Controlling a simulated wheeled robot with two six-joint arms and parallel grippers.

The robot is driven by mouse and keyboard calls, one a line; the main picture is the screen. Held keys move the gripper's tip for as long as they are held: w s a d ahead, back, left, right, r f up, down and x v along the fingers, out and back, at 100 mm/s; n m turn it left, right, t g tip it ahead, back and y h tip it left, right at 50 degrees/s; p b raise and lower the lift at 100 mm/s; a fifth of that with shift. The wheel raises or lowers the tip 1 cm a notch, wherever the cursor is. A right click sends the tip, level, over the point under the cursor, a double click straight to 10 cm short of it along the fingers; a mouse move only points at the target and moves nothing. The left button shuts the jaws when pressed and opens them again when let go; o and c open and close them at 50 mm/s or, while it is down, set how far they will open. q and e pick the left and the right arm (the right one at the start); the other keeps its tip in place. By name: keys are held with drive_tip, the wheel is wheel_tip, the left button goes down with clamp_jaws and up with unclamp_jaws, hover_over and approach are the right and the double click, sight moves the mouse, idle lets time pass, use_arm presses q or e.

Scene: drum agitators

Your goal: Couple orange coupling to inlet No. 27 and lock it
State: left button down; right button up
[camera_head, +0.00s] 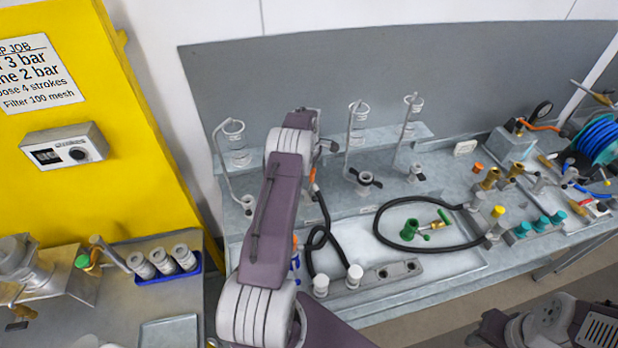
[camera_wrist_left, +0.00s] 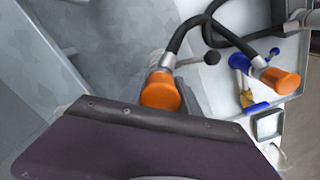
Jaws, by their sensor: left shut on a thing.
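An orange coupling (camera_wrist_left: 160,92) on a black hose is in my left gripper (camera_wrist_left: 183,88) in the left wrist view. My left arm's purple link covers the lower part of that view, so the fingers show only partly. In the head view the left gripper (camera_head: 318,160) is above the bench, left of the middle wing-handled inlet (camera_head: 363,181); a bit of orange shows below it. Other inlets stand at the left (camera_head: 247,203) and right (camera_head: 416,173). I cannot read any inlet number, and my arm may hide one. My right gripper is not in view.
A second orange-ended hose (camera_wrist_left: 280,80) lies beside a blue-and-yellow tool (camera_wrist_left: 245,85). Glass cylinders (camera_head: 360,112) rise behind the inlets. Pumps, gauges and a blue hose reel (camera_head: 598,140) crowd the right.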

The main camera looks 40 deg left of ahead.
use_arm(q)
drive_tip(key=shift+f, duration=0.3)
idle(0.5)
drive_tip(key=c, duration=0.8)
unclamp_jaws()
drive_tip(key=shift+c, duration=0.4)
drive_tip(key=shift+r, duration=0.1)
wheel_tip(320, 180, up, 10)
drive_tip(key=p, duration=0.7)
